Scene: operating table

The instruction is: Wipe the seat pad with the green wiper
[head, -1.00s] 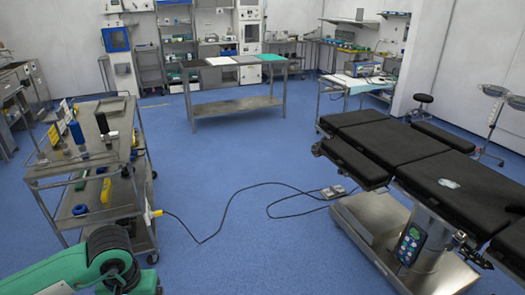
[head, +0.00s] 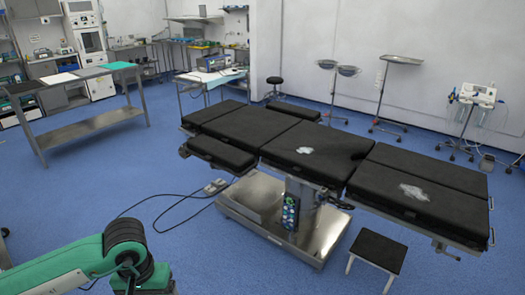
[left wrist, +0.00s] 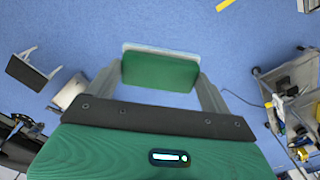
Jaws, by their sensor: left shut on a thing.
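The operating table carries several black pads. Its middle pad (head: 335,143), which looks like the seat pad, has a small whitish patch (head: 304,150). The pad to its right, a leg section (head: 388,172), has a larger whitish smear (head: 415,192). In the left wrist view my left gripper (left wrist: 160,74) is shut on the green wiper (left wrist: 158,71), a green block with a pale edge, held above the blue floor and away from the table. In the head view only my green and black left arm shows at the lower left. My right gripper is in no view.
A low black-topped stool (head: 378,250) stands in front of the table's right part. The table's metal base (head: 255,208) and a black cable (head: 168,208) are on the floor. A steel trolley (left wrist: 297,88) is at the right in the left wrist view. Open floor lies before the table.

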